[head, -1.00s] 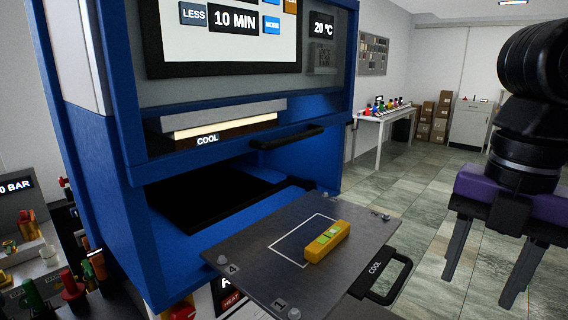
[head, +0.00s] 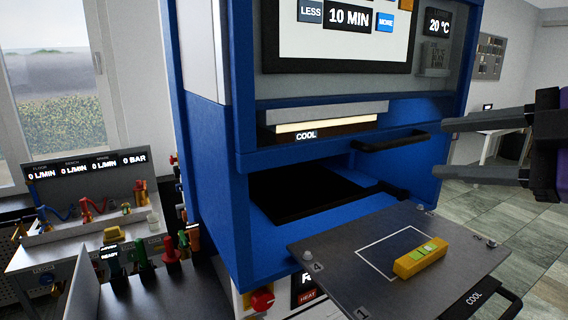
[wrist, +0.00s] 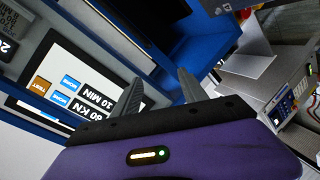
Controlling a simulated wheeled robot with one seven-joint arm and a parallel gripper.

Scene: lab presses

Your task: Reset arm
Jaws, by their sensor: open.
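My gripper (head: 487,148) is at the right edge of the head view, its two grey fingers pointing left and spread apart with nothing between them. The purple gripper body also shows in the wrist view (wrist: 160,95) with both fingers apart. The gripper is in front of the blue press (head: 210,150), to the right of its display panel (head: 340,30). The rest of my arm is out of frame.
A grey plate (head: 340,262) sticks out of the press's lower opening, with a yellow block (head: 421,258) lying on it. Black handles (head: 392,142) jut out from the press. A bench with gauges (head: 90,215) stands at left. Tiled floor (head: 540,235) is open at right.

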